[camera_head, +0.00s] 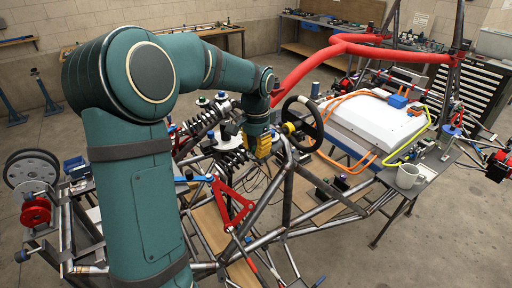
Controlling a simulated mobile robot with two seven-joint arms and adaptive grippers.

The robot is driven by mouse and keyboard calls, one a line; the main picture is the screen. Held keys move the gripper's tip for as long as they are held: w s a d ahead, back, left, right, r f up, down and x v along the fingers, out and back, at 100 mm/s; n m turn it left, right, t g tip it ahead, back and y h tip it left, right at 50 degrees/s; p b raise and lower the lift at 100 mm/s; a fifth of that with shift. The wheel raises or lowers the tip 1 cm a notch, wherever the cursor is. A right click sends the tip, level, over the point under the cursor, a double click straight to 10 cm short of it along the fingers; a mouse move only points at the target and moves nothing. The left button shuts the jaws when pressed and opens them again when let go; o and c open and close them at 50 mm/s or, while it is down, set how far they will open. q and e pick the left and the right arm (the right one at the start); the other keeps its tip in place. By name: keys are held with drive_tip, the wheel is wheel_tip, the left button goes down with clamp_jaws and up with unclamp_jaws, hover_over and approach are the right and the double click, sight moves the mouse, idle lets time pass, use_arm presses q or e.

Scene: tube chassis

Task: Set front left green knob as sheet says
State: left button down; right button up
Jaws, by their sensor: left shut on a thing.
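My left arm comes in from the left and reaches across the tube chassis (290,195). Its gripper (259,148), with yellow fingers, points down at the top of a dark coil-spring damper (228,160) beside the steering wheel. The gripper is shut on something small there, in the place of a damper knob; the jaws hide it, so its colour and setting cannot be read. Another damper (200,122) stands behind, with a small greenish knob (203,100) and a blue knob (221,95) near its top. I cannot make out a readable sheet. My right gripper is not in view.
The steering wheel (303,122) is close to the right of the gripper. A red tube (345,46) passes above and behind. A white battery case (375,122) with orange cables and a mug (408,176) are at the right. Chassis tubes crowd the space below.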

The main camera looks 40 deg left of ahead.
sight(255, 148)
use_arm(q)
drive_tip(key=c, duration=1)
unclamp_jaws()
drive_tip(key=shift+r, duration=0.1)
wheel_tip(255, 148, up, 12)
drive_tip(key=shift+f, duration=0.1)
